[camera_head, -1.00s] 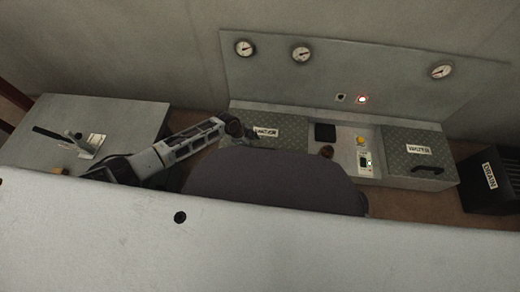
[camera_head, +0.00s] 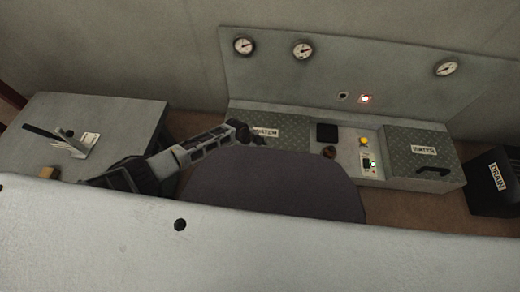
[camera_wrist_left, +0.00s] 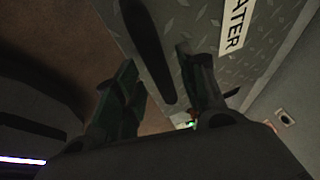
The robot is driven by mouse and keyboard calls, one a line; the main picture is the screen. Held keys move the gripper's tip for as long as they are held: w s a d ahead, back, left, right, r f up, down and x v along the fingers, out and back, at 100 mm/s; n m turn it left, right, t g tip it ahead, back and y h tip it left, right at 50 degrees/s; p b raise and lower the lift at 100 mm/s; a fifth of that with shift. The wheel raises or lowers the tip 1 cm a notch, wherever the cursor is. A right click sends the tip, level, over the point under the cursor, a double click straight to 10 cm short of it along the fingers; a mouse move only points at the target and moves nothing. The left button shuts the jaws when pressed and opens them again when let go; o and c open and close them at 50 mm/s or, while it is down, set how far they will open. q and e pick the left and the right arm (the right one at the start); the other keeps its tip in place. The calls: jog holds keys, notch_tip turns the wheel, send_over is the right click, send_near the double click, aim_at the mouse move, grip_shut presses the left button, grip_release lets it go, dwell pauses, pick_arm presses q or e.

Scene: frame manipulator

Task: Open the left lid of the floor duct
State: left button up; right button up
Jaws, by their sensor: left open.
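The left lid (camera_head: 287,128) of the floor duct is a diamond-plate panel with a white WATER label, and it looks closed. My left gripper (camera_head: 242,132) is at this lid's left front edge in the head view. In the left wrist view the gripper (camera_wrist_left: 156,66) is open, with one finger on each side of the lid's dark handle (camera_wrist_left: 148,45). I cannot tell whether the fingers touch the handle. The lid's plate (camera_wrist_left: 190,20) and label also show there. In the head view the handle is hidden. My right gripper is not in view.
The right lid (camera_head: 408,138) is closed, with its own handle (camera_head: 433,173). Between the lids is a panel with a yellow button (camera_head: 364,141). A black DRAIN box (camera_head: 492,190) stands at the right. A grey cabinet (camera_head: 120,115) with a lever stands at the left.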

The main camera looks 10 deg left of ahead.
pick_arm(q)
jog(key=shift+f, duration=0.1)
jog(key=shift+c, duration=0.5)
grip_shut()
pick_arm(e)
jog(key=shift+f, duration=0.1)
pick_arm(q)
jog(key=shift+r, duration=0.2)
jog(key=shift+w+r+p, duration=0.35)
jog(key=shift+r+p, duration=0.2)
jog(key=shift+r, duration=0.3)
jog(key=w+r+p, duration=0.3)
jog(key=w+r, duration=0.6)
jog(key=r, duration=0.4)
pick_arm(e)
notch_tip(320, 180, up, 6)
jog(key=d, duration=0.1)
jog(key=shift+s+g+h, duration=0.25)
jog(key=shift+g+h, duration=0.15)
pick_arm(q)
jog(key=shift+a, duration=0.15)
